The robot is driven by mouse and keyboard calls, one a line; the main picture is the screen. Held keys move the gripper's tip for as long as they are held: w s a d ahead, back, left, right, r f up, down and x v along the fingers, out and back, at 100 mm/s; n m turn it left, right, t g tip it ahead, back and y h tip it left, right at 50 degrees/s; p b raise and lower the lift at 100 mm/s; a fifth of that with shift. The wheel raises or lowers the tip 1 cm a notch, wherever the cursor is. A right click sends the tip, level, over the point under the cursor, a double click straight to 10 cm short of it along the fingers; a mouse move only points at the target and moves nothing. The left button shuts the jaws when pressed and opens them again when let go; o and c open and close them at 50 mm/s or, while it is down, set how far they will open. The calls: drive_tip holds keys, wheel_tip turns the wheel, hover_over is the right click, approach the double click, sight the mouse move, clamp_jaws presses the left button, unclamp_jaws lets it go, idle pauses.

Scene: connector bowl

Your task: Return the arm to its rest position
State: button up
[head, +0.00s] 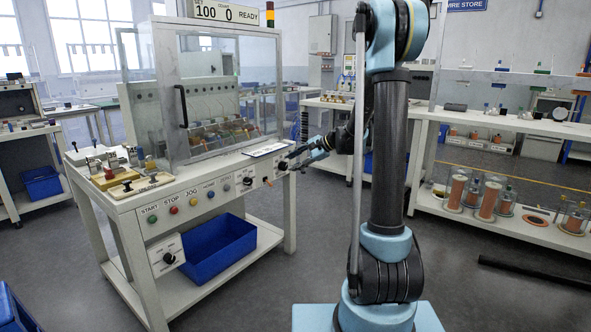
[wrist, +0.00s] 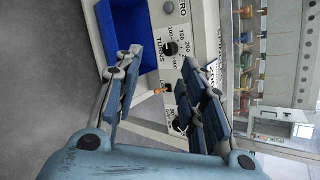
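My arm stands at the right of the head view, its dark link and blue joints rising in front of the room. My gripper (head: 308,152) is small in the head view, beside the right end of the winding machine's front panel (head: 215,186). In the wrist view my gripper (wrist: 166,78) has its two blue-padded fingers spread apart, with nothing held between them. I cannot tell the exact distance from fingertips to panel.
A blue bin (head: 207,252) sits on the machine's lower shelf and also shows in the wrist view (wrist: 130,35). A clear guard (head: 215,90) encloses the machine's top. A shelf with copper spools (head: 490,200) stands at right. The floor between is open.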

drive_tip(key=s+d+f+n+h, duration=0.3)
drive_tip(key=s+d, duration=0.3)
drive_tip(key=s, duration=0.8)
drive_tip(key=s+d+f+n+g+h, duration=0.1)
drive_tip(key=s+d+f+n+h, duration=0.2)
drive_tip(key=s+d, duration=0.4)
drive_tip(key=s+d+f+n+h, duration=0.3)
drive_tip(key=s+d, duration=0.3)
drive_tip(key=s, duration=1.5)
drive_tip(key=shift+s+d+f+n+g+h, duration=0.2)
drive_tip(key=shift+f+n+g+h, duration=0.1)
drive_tip(key=shift+n+h, duration=0.55)
drive_tip(key=shift+c, duration=0.4)
